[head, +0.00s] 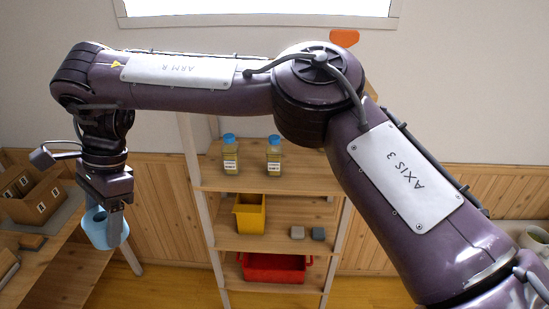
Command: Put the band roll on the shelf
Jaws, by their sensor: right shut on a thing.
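My right gripper (108,226) points down at the left of the head view and is shut on a light blue ring, which looks like the band roll (95,231). It holds the roll in front of the right edge of the left table; I cannot tell its height above the surface. The wooden shelf (210,186) stands in the middle, with several boards. Its upper part is partly hidden behind my right arm. My left gripper is not in view.
Two blue-capped jars (231,160) stand on an upper board. Below are a yellow bin (250,216), two small blocks (297,232) and a red crate (274,267). Cardboard boxes (38,203) stand on the left table (62,262). My right arm spans the view.

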